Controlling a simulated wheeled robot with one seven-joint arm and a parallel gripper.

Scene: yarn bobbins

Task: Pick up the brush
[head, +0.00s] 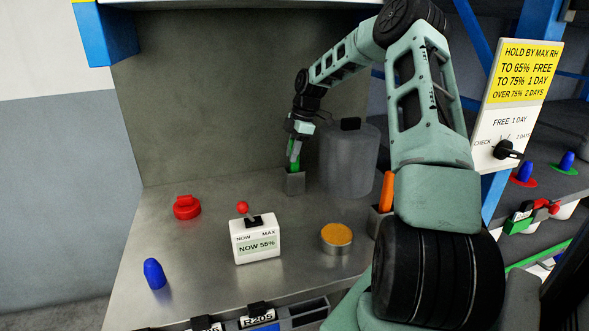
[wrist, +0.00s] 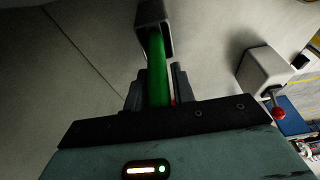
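A green handle (head: 294,163) stands in a small grey holder (head: 295,183) at the back of the metal bench; its lower end is hidden, so I cannot see bristles. In the wrist view the green handle (wrist: 157,75) runs between my fingers into the holder's mouth (wrist: 153,14). My gripper (wrist: 158,82) is around the handle, one finger on each side. A narrow gap shows beside the right finger, so it looks open. In the head view my gripper (head: 295,147) is at the handle's top. An orange handle (head: 386,190) stands in another holder, partly behind my arm.
A grey translucent cylinder (head: 348,165) stands close right of the green handle's holder. A white meter box (head: 256,241) with a red knob, a red part (head: 187,207), a blue peg (head: 154,273) and an orange-topped tin (head: 337,237) are on the bench. The back left is clear.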

